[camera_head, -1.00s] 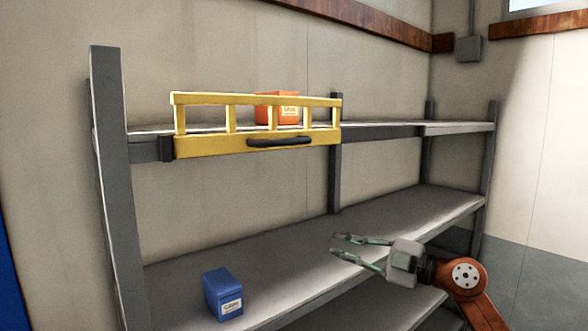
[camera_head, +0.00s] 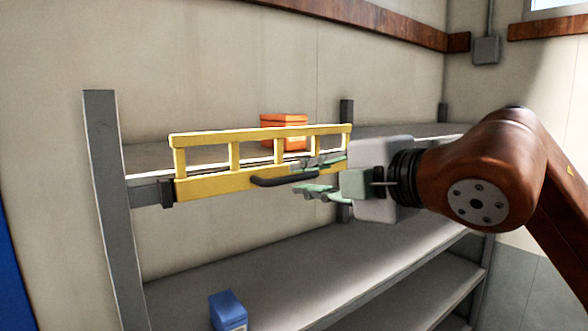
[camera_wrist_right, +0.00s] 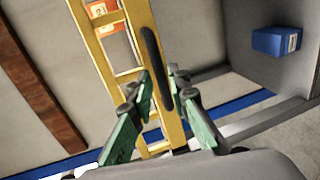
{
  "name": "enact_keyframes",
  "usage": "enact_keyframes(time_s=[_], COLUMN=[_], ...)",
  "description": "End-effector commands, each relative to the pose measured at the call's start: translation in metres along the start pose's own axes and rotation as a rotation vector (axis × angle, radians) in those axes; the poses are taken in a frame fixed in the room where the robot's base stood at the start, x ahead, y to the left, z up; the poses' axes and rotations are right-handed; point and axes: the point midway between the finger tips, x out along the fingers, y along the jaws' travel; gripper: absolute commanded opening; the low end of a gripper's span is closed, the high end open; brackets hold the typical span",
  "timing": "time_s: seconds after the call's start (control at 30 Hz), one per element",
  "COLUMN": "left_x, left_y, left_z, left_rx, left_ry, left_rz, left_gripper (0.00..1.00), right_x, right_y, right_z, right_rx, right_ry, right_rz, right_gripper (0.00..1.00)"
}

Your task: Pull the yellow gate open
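The yellow gate (camera_head: 215,187) runs along the front of the upper shelf, with a dark hinge block (camera_head: 167,193) at its left end. Its right end is partly hidden by my right gripper. A dark bar handle (camera_head: 268,182) is on its lower rail. My right gripper (camera_head: 300,177) is open at the right part of the handle. In the right wrist view its green fingers (camera_wrist_right: 161,75) are apart, one on each side of the handle (camera_wrist_right: 150,45); I cannot tell whether they touch it. My left gripper is not in view.
An orange box (camera_head: 283,119) stands on the upper shelf behind the gate. A blue box (camera_head: 228,311) is on the lower shelf; it also shows in the right wrist view (camera_wrist_right: 276,41). A grey post (camera_head: 112,200) stands left of the gate. The space in front of the gate's left part is clear.

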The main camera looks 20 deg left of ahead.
Motion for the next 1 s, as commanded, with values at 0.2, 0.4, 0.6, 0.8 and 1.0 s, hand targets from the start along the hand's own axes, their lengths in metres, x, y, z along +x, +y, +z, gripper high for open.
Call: enact_keyframes(time_s=[0.2, 0.4, 0.6, 0.8, 1.0], left_x=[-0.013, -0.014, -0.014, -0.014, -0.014], left_y=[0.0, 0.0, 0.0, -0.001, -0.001], left_z=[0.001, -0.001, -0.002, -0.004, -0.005], left_rx=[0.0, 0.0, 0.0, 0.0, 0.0], left_ry=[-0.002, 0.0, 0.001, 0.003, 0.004], left_rz=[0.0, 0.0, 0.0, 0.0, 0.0], left_gripper=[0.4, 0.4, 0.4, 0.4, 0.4], right_x=[0.026, 0.034, 0.034, 0.034, 0.034], right_y=[0.001, 0.0, 0.0, 0.0, 0.0], right_z=[0.0, -0.002, -0.002, -0.002, -0.002], right_rx=[0.001, 0.001, 0.0, 0.0, 0.0], right_ry=[0.002, 0.005, 0.006, 0.006, 0.006], right_rz=[-0.002, 0.0, 0.0, -0.001, -0.001], right_gripper=[0.16, 0.16, 0.14, 0.0, 0.0])
